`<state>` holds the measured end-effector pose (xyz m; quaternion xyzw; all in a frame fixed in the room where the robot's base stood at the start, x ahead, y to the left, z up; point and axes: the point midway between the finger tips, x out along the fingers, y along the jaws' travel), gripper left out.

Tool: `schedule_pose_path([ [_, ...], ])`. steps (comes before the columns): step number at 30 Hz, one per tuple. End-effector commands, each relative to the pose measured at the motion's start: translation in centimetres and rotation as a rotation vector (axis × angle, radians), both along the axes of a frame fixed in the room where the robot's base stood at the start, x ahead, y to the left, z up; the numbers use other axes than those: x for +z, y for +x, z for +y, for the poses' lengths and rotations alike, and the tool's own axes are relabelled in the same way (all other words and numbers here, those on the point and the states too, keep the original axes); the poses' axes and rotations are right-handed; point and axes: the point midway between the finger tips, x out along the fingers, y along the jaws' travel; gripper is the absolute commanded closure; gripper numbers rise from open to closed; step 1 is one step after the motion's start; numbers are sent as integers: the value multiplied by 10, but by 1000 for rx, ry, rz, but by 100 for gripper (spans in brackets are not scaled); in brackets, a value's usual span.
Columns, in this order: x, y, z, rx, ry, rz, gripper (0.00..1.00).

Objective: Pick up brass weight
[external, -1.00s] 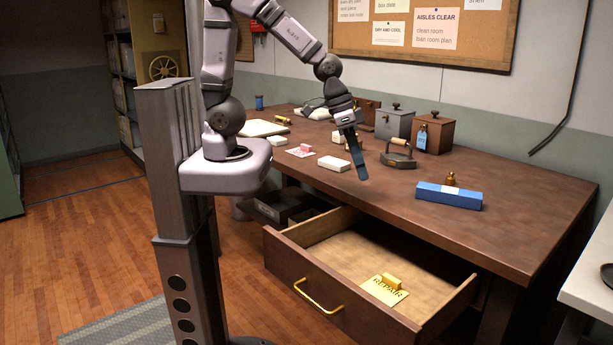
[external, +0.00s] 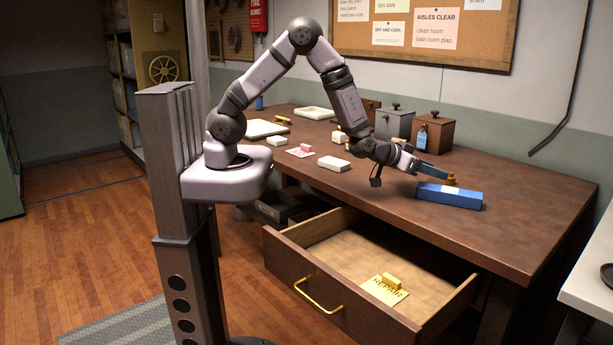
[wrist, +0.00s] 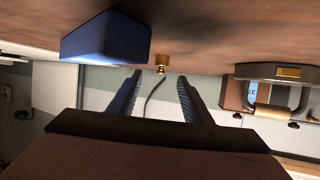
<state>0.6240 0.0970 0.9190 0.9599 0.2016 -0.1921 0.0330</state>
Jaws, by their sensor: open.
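The small brass weight (external: 451,180) stands on the brown tabletop, just behind the blue box (external: 452,197). It also shows in the wrist view (wrist: 162,61), small and near the middle, ahead of the gap between the fingertips. My gripper (external: 444,175) reaches low over the table from the left, with its tip close to the weight in the external view. In the wrist view my gripper (wrist: 160,77) is open, one finger on each side of the line to the weight, and nothing is between the fingers. Whether the fingers touch the weight cannot be told.
The blue box (wrist: 108,36) lies close to the left finger in the wrist view. A dark iron with a handle (wrist: 278,100) stands to the right there. Boxes, including a brown one (external: 437,136), stand at the back. An open drawer (external: 335,250) juts out in front.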

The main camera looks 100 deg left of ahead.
Motion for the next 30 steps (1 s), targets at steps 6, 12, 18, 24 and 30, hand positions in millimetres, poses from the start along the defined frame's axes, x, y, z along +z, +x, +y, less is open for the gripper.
schedule_pose_path([
  [6,-2,5,2,0,-1,0,55],
  [12,-8,16,7,0,-1,1,55],
  [18,-10,19,9,-1,-2,0,55],
  [24,-16,30,16,0,-2,2,55],
  [30,-26,48,24,-1,-2,0,55],
])
